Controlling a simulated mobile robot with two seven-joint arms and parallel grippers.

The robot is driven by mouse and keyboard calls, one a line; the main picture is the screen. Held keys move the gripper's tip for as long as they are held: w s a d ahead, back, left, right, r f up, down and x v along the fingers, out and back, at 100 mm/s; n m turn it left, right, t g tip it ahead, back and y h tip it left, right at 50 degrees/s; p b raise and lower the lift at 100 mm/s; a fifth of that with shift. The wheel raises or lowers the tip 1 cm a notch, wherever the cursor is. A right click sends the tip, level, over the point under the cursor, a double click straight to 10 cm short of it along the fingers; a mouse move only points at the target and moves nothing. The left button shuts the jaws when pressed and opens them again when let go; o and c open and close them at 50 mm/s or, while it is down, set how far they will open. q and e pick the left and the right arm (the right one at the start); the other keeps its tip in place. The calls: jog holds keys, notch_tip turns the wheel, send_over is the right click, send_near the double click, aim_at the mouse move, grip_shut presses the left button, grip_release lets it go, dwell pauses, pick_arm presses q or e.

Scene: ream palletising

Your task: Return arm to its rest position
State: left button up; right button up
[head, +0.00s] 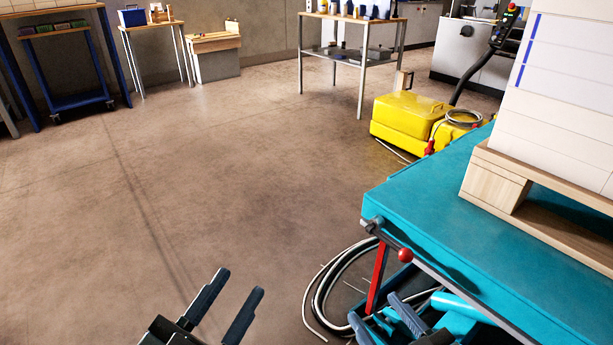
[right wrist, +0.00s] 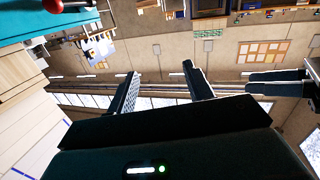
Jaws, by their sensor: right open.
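My left gripper (head: 240,282) is at the bottom of the head view, over bare floor. Its two dark fingers stand apart with nothing between them. My right gripper (head: 373,306) is at the bottom edge, right of centre, beside the front edge of the teal table (head: 440,195). Its fingers are spread and empty. In the right wrist view the two fingers of my right gripper (right wrist: 158,69) are well apart, with only the room behind them. White reams (head: 560,95) are stacked on a wooden pallet (head: 495,186) on the teal table, apart from both grippers.
A red ball-ended lever (head: 404,255) sticks out at the table's near corner. Coiled hoses (head: 320,298) lie on the floor below. Yellow cases (head: 405,117) stand behind the table. A metal workbench (head: 352,53) is further back. The floor at left and centre is clear.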

pick_arm(q)
notch_tip(320, 180, down, 6)
jog(key=b, duration=0.3)
jog(key=s+a+r+n+g+y+p, duration=0.1)
jog(key=a+r+n+g+y+p, duration=0.1)
jog(key=p, duration=1.7)
jog(key=s+a+r+n+g+y+p, duration=0.1)
jog(key=r+g+y+p, duration=0.4)
jog(key=p, duration=1.5)
notch_tip(320, 180, up, 4)
jog(key=shift+s+a+r+n+g, duration=0.15)
jog(key=shift+s+a+n+g, duration=0.3)
jog(key=shift+a, duration=0.65)
pick_arm(e)
jog(key=s+d+r+m+g+h, duration=0.1)
jog(key=s+d+r+g, duration=0.1)
jog(key=r, duration=0.4)
jog(key=s+d+r+m+g+h, duration=0.1)
jog(key=r+g+h, duration=0.1)
jog(key=r, duration=0.4)
jog(key=shift+s+d+g+h, duration=0.3)
jog(key=shift+s+d+g, duration=0.05)
jog(key=shift+g, duration=0.25)
pick_arm(q)
jog(key=shift+w, duration=0.15)
pick_arm(e)
jog(key=shift+r, duration=0.1)
jog(key=shift+c, duration=0.4)
